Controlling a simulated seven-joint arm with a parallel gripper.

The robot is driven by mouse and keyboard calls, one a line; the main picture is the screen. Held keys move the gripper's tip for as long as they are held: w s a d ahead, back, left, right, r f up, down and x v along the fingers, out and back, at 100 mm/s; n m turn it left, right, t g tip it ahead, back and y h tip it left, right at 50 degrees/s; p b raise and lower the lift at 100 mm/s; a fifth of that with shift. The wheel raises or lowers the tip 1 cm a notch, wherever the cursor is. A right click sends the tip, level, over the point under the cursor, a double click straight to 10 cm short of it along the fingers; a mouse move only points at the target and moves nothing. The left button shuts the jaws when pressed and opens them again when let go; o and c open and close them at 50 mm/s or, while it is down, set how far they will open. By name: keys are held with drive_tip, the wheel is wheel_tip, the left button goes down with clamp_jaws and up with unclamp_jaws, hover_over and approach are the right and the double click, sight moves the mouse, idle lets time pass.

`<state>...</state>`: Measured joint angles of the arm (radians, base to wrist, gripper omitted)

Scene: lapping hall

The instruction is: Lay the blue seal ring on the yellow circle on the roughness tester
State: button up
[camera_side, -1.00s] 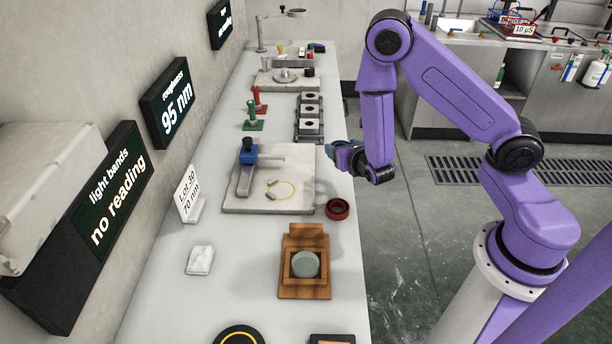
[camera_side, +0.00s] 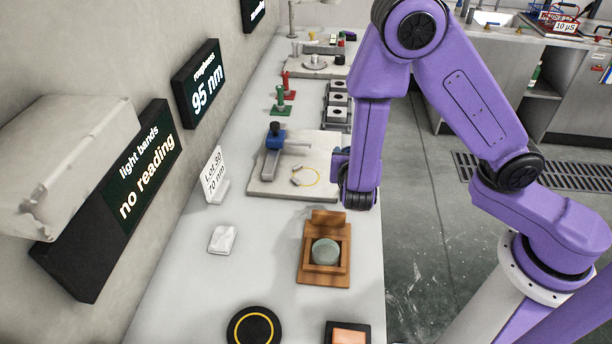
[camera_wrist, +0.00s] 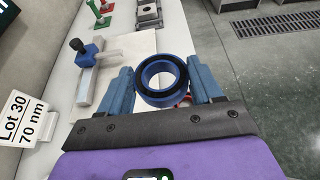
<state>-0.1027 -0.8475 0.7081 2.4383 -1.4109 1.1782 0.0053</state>
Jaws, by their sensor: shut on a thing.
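The blue seal ring (camera_wrist: 143,86) is held between the two blue fingers of my gripper (camera_wrist: 162,86) in the wrist view. In the side view my gripper (camera_side: 341,162) is partly hidden by my arm, and the ring cannot be made out. The roughness tester has a pale slab (camera_side: 262,188) with a blue-topped post and arm (camera_side: 274,150). The yellow circle (camera_side: 318,179) lies on the slab, just left of my gripper, with small pieces at its left edge. I cannot make the circle out in the wrist view.
A wooden fixture with a grey-green disc (camera_side: 326,252) stands nearer the camera. A sliver of red (camera_wrist: 184,101) shows behind the held ring. Green and red stamps (camera_side: 281,106) stand beyond the slab.

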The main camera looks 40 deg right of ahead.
drive_tip(key=w+a+f, duration=0.2)
drive_tip(key=w+f, duration=0.2)
drive_tip(key=w, duration=0.5)
hover_over(306, 181)
drive_tip(key=f, duration=0.5)
drive_tip(key=shift+s, duration=0.2)
drive_tip(key=shift+w+f, duration=0.35)
drive_tip(key=shift+f, duration=1.6)
drive_tip(key=shift+f, duration=0.1)
drive_tip(key=o, duration=1.1)
